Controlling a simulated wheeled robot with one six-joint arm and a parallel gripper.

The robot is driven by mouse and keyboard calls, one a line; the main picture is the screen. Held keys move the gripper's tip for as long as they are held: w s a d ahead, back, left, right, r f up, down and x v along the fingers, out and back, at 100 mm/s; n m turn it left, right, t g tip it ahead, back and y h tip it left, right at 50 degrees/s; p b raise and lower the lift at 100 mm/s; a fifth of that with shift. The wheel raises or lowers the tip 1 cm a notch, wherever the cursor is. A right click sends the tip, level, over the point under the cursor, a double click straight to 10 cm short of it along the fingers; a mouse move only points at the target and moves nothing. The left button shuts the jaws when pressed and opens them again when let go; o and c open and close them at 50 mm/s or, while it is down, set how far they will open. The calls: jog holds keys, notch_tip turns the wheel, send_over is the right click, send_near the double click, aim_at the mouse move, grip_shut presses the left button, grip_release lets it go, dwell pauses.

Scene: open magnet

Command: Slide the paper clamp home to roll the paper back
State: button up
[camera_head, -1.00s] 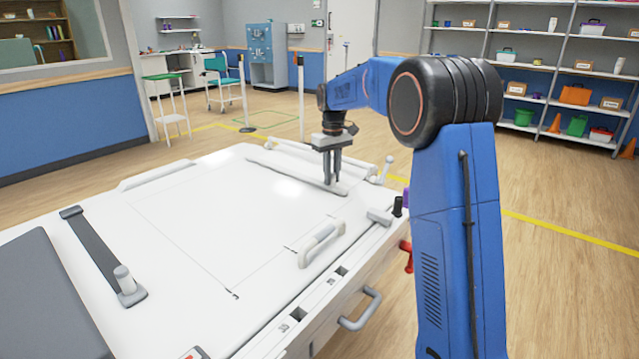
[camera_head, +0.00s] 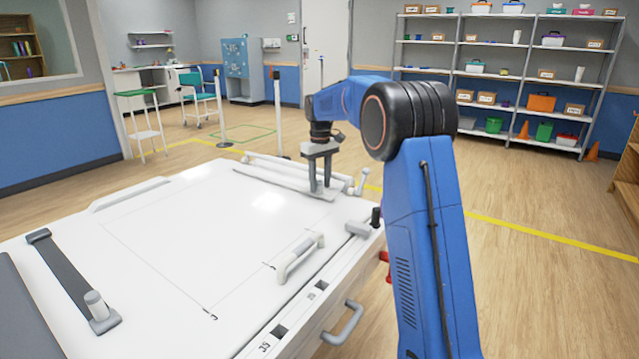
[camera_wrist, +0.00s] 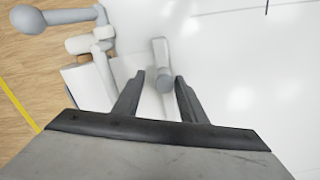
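A long pale bar (camera_head: 262,179), which looks like the paper clamp, lies across the far end of the white table top (camera_head: 180,240). My gripper (camera_head: 320,189) points down over the bar's right end. In the wrist view, a grey upright knob (camera_wrist: 163,80) stands between the two parted fingertips of my gripper (camera_wrist: 159,78), with a gap visible on each side. The knob is hidden behind the fingers in the head view. A white roller (camera_head: 300,172) with a crank handle (camera_head: 362,180) sits just beyond the bar.
A dark grey strip (camera_head: 66,276) with a pale knob (camera_head: 95,304) lies at the near left. A white handle (camera_head: 301,256) stands on the table's right part, and a grey block (camera_head: 358,229) is by the right edge. The middle of the table top is clear.

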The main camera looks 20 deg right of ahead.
notch_tip(320, 180, up, 17)
jog(key=shift+r, duration=0.15)
dwell(0.6)
dwell(0.4)
jog(key=s+a+m+t, duration=0.1)
jog(key=s+a, duration=0.1)
jog(key=s, duration=1.2)
jog(key=s+a+m+t, duration=0.1)
jog(key=s+a, duration=0.1)
jog(key=s, duration=1.2)
jog(key=s+a+f+t, duration=0.1)
jog(key=s+f, duration=0.8)
jog(key=s, duration=0.3)
jog(key=s+a+f+m+t, duration=0.1)
jog(key=s+f, duration=0.9)
jog(key=s, duration=0.3)
jog(key=shift+s+f+m+t, duration=0.15)
jog(key=shift+f+m+t, duration=0.15)
jog(key=shift+t, duration=0.1)
